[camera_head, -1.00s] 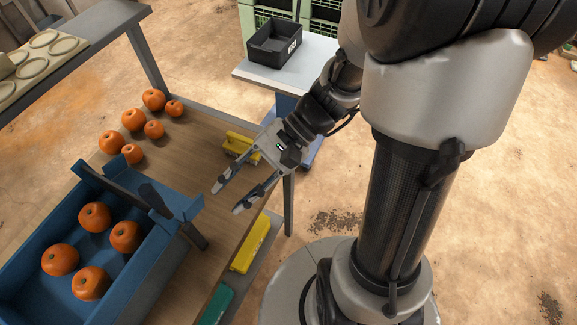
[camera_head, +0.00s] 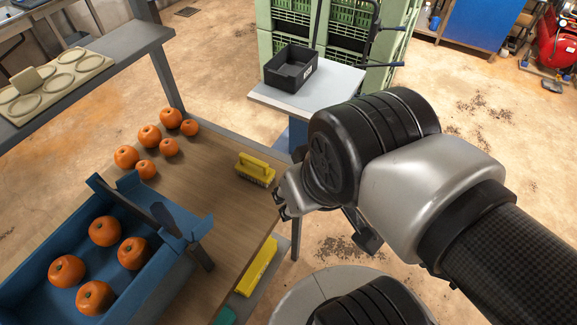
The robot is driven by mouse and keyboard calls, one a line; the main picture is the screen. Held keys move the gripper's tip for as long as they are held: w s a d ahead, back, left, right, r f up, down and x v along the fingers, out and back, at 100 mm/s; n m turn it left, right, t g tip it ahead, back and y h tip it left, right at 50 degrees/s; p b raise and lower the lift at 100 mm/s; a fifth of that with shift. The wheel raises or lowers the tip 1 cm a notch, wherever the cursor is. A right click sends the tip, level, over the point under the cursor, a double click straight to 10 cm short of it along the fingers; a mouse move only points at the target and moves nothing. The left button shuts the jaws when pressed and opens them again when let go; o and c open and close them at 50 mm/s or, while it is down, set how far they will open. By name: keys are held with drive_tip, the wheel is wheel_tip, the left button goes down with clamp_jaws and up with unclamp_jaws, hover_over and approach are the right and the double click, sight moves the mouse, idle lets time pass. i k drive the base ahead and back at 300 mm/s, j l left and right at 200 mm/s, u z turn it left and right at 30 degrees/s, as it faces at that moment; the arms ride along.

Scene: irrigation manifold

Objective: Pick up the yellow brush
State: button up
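The yellow brush (camera_head: 255,169) lies on the wooden table near its right edge, with its handle on top. My gripper (camera_head: 281,211) is just to the right of and nearer than the brush, at the table's edge. It appears apart from the brush. Only a small dark part of the fingers shows; my arm's wrist hides the rest, so I cannot tell whether it is open or shut.
A blue crate (camera_head: 165,277) with several oranges stands on the table (camera_head: 217,188) at the left. Several loose oranges (camera_head: 149,136) lie behind it. A black bin (camera_head: 291,68) stands on a small side table (camera_head: 335,88). A yellow object (camera_head: 258,266) lies on a lower shelf.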

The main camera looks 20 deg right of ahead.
sight(252, 168)
drive_tip(key=i+l, duration=0.2)
drive_tip(key=l, duration=0.15)
drive_tip(key=i+l+u, duration=0.1)
drive_tip(key=i+l, duration=0.15)
drive_tip(key=u, duration=1.55)
